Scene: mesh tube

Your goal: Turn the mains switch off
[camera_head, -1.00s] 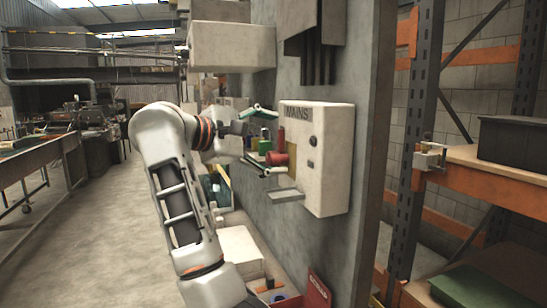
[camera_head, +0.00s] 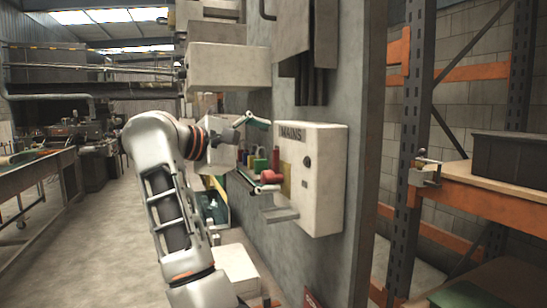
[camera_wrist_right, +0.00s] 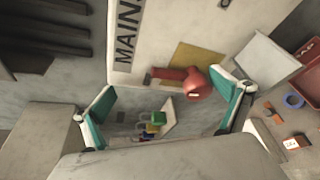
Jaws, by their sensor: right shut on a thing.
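The white mains box (camera_head: 322,180), labelled MAINS, is fixed to the grey wall panel. Its red switch handle (camera_head: 270,176) sticks out from the left side, in front of a yellow plate. In the right wrist view the handle's rounded red end (camera_wrist_right: 196,84) lies against the teal pad of the right-hand finger. My right gripper (camera_head: 258,154) is at the handle and counts as shut on it, though its fingers (camera_wrist_right: 165,108) stand wide apart. The left-hand finger shows a clear gap to the handle. My left gripper is out of view.
A small grey ledge (camera_head: 281,215) juts out below the handle. Several coloured padlocks (camera_wrist_right: 152,123) hang behind the gripper. A second box (camera_head: 228,68) projects from the wall above. Orange and grey racking (camera_head: 415,130) stands on the right.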

